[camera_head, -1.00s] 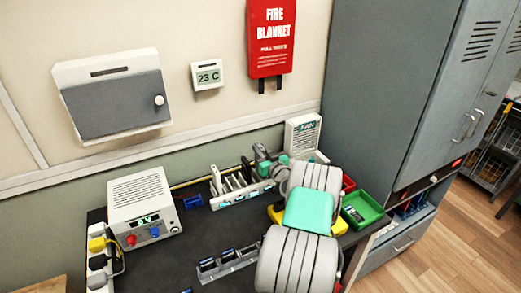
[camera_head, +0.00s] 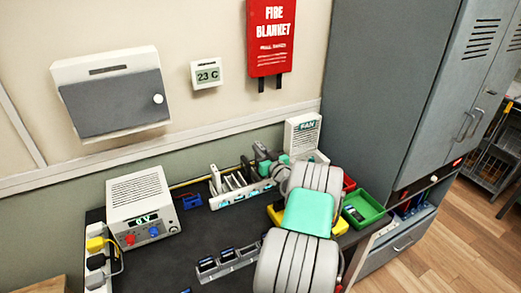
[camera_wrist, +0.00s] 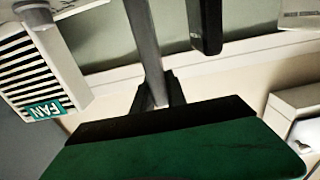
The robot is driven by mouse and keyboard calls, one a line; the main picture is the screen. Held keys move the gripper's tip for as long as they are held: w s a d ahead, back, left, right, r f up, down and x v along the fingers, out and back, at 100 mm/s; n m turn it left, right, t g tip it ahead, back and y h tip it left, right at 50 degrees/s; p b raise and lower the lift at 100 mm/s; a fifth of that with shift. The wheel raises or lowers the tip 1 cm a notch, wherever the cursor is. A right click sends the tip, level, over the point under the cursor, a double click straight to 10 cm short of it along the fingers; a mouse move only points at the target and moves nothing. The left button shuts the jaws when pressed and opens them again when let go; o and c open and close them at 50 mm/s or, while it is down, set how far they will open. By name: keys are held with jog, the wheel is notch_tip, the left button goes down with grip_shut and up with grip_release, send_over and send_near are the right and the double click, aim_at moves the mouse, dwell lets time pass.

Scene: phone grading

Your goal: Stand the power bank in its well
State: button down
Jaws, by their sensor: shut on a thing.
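My gripper (camera_head: 260,158) is at the back of the bench, over the right part of the white rack, partly hidden by my arm. In the wrist view, which is upside down, a grey finger rises from a dark green body with a black edge. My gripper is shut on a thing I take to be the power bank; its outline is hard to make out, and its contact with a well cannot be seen. A black bar with a blunt end shows beside the finger (camera_wrist: 205,28); I cannot tell what it is. The white rack (camera_head: 228,203) has upright dividers and small labels.
A white fan (camera_head: 302,135) stands at the back right, also in the wrist view (camera_wrist: 45,60). A green bin (camera_head: 372,205) and a yellow bin (camera_head: 340,227) are near my arm. A slotted tray (camera_head: 228,264) lies in front. A power supply (camera_head: 140,205) stands left. The mat's middle is clear.

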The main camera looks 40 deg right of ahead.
jog(key=shift+f+b, duration=2.25)
jog(key=shift+b, duration=0.55)
jog(key=shift+f+b, duration=0.2)
jog(key=shift+b, duration=0.45)
jog(key=c, duration=1.3)
grip_release()
